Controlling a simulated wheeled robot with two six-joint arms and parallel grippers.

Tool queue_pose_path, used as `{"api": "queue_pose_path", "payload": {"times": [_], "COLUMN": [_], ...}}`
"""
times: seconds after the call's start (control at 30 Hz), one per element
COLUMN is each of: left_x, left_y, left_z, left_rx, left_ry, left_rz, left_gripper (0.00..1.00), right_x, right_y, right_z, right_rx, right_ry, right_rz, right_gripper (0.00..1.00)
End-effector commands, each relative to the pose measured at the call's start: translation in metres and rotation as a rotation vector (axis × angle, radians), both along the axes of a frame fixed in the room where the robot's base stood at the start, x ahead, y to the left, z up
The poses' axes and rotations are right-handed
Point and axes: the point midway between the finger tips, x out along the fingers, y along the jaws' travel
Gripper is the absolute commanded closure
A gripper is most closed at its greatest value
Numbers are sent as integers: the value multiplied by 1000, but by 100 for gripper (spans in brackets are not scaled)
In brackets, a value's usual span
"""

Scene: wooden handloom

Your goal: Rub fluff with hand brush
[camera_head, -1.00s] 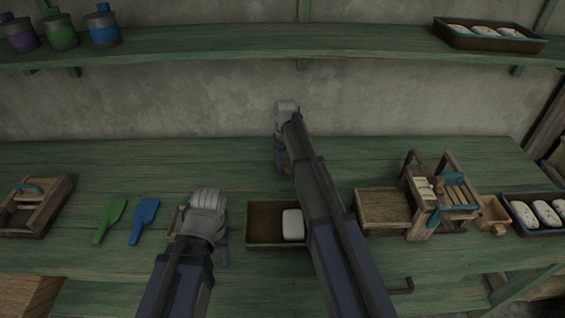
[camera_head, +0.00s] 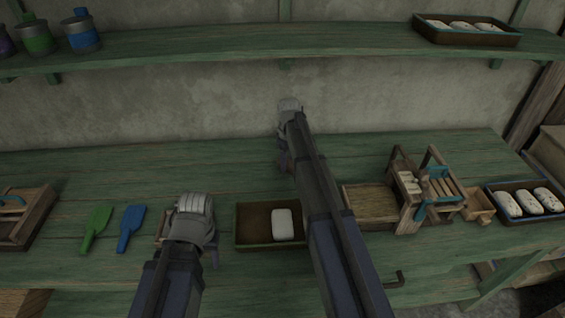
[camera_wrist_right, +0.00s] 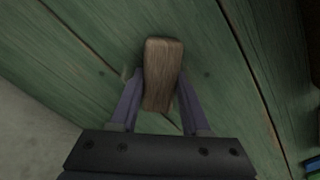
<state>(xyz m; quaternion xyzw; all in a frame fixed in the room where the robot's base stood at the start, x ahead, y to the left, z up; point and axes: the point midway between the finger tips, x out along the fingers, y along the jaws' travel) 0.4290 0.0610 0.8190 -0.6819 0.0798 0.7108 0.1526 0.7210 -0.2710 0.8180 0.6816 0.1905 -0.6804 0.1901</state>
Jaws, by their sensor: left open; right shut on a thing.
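A white piece of fluff (camera_head: 283,224) lies in the right part of a shallow brown tray (camera_head: 238,241) on the green bench. My right gripper (camera_head: 286,160) is behind the tray, towards the back wall, partly hidden by its arm. In the right wrist view its fingers (camera_wrist_right: 160,112) are shut on a wooden piece (camera_wrist_right: 163,70), which looks like the brush handle. No bristles can be made out. My left gripper (camera_head: 193,205) is open, low over the bench just left of the tray. It partly hides a small wooden thing (camera_head: 161,226).
Green (camera_head: 95,226) and blue (camera_head: 131,226) scoops lie at left, beside a wooden carrier (camera_head: 28,215). Right of the tray stand a flat wooden box (camera_head: 368,205), a wooden frame device (camera_head: 425,190) and a tray of white pieces (camera_head: 525,202). A shelf (camera_head: 290,50) runs above.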

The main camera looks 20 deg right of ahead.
Motion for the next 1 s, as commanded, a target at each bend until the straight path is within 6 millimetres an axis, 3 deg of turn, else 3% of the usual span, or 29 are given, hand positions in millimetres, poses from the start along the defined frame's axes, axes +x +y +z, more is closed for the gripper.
{"api": "queue_pose_path", "payload": {"times": [0.37,0.7,1.0], "left_x": [0,0,0], "left_y": [0,0,0], "left_z": [0,1,1], "left_rx": [0,0,0], "left_ry": [0,0,0], "left_rz": [0,0,0], "left_gripper": [48,48,48], "right_x": [-3,-9,-10], "right_y": [-12,-37,-38], "right_z": [-1,1,1], "right_rx": [-5,-4,-3], "right_ry": [2,1,1], "right_rz": [-4,-4,-1], "right_gripper": [98,98,98]}}
